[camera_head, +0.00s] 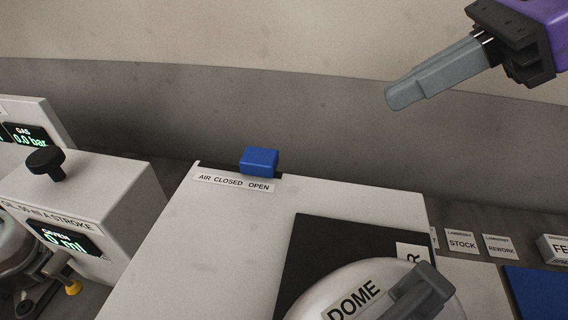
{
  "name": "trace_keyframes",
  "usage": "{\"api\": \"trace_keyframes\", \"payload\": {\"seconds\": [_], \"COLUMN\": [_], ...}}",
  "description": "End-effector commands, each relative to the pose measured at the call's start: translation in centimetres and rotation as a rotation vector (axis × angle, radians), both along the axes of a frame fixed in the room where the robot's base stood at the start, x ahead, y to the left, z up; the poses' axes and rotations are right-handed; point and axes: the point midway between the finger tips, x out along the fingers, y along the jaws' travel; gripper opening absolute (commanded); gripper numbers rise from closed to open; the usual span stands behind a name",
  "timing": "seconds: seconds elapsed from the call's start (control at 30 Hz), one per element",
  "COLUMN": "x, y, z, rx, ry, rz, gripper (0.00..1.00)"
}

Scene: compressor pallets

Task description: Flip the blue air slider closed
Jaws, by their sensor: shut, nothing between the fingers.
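The blue air slider (259,161) is a small block at the back edge of a white box (200,230). It sits in a dark slot behind the label (233,183) that reads "AIR CLOSED OPEN". The slider is at the right end of the slot, behind the word OPEN. My gripper (391,100) is at the upper right, well above and to the right of the slider. Its grey fingers are together, empty, and point down to the left. It touches nothing.
A metal dome (390,295) marked "DOME" with a dark grey handle stands on a black plate at front right. At left is a white unit (110,195) with a black knob (45,162) and displays. Labels STOCK (461,243) and REWORK (501,247) lie at right. A wall stands behind.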

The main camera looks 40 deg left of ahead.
Motion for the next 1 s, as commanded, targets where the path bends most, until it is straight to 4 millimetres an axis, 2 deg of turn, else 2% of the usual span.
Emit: {"api": "trace_keyframes", "payload": {"seconds": [0.03,0.1,0.33,0.8,1.0], "x": [0.0,0.0,0.0,0.0,-0.7], "y": [0.0,0.0,0.0,0.0,1.1], "z": [-1.2,-2.1,-4.5,-4.6,-5.7], "rx": [0.0,0.0,0.0,0.0,0.001], "ry": [0.0,0.0,0.0,0.0,0.001], "rz": [0.0,0.0,0.0,0.0,0.001], "gripper": [0.0,0.0,0.0,0.0,0.0]}}
